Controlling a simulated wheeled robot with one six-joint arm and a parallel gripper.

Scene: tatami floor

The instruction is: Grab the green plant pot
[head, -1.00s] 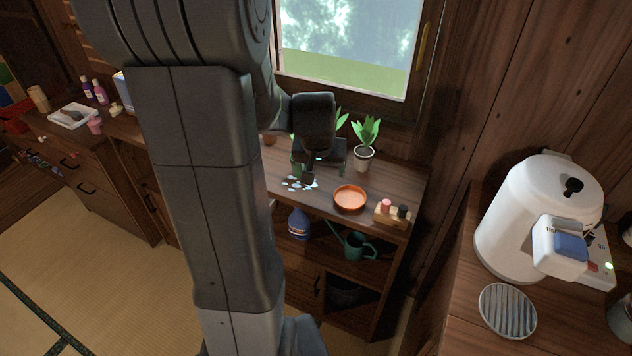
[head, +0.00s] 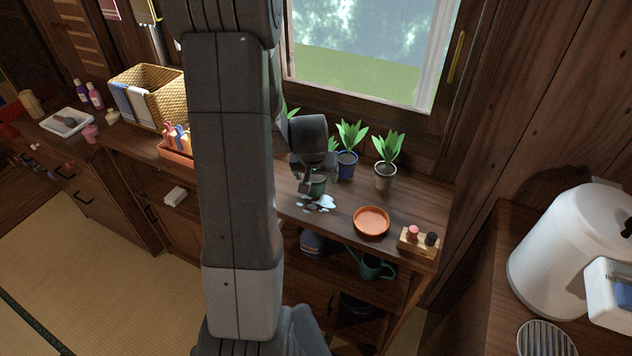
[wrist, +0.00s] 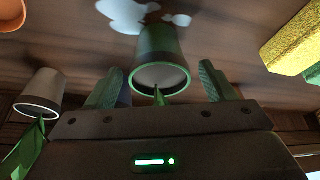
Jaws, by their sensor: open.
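The green plant pot (head: 317,185) stands on the wooden counter below the window, partly hidden by my gripper (head: 317,172) in the head view. The fingers are apart, with a visible gap on each side of the pot. A little green leaf shows at its rim.
A blue pot (head: 347,164) and a grey pot (head: 385,176), both with plants, stand to the right. A puddle (head: 318,203), an orange dish (head: 371,221) and a small wooden holder (head: 418,241) lie nearer the front. A yellow block (wrist: 291,40) shows in the wrist view.

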